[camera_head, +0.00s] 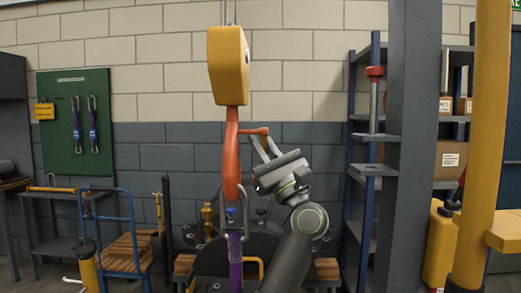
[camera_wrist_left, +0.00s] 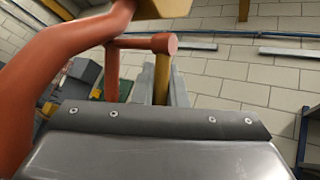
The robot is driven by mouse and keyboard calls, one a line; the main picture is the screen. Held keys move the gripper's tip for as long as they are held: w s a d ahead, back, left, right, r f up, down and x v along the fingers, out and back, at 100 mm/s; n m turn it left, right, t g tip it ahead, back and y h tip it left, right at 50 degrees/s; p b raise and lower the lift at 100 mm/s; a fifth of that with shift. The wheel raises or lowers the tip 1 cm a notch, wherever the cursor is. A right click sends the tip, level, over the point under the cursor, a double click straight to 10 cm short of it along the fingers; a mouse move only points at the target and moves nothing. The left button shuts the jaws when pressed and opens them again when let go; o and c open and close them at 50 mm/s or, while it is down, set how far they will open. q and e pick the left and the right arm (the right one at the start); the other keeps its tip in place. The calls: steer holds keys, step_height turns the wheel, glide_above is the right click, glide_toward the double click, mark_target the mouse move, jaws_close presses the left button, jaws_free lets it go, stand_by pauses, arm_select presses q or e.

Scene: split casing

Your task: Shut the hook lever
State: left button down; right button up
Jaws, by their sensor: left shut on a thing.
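A yellow hoist block (camera_head: 228,66) hangs from above with a long orange hook (camera_head: 231,160) under it. The hook lever (camera_head: 250,131) is an orange bar sticking out to the right from the upper hook. It also shows in the left wrist view (camera_wrist_left: 136,43), with a brass-coloured grip (camera_wrist_left: 162,78) hanging from its end. My left gripper (camera_head: 265,148) is right of the hook, its fingers shut around this grip; the fingers also show in the left wrist view (camera_wrist_left: 163,88). The hook's lower end is partly hidden behind a metal link. My right gripper is not in view.
A metal link (camera_head: 246,212) and a purple strap (camera_head: 235,262) are at the hook's lower end. A large dark rounded body (camera_head: 215,262) stands behind. A grey pillar (camera_head: 408,150), a yellow post (camera_head: 480,150) and blue shelving (camera_head: 375,185) stand right; a blue cart (camera_head: 118,240) is left.

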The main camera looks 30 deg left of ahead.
arm_select(q)
steer(key=c, duration=1.5)
jaws_free()
steer(key=shift+s, duration=0.1)
steer(key=shift+b+v, duration=2.4)
steer(key=shift+v, duration=6.3)
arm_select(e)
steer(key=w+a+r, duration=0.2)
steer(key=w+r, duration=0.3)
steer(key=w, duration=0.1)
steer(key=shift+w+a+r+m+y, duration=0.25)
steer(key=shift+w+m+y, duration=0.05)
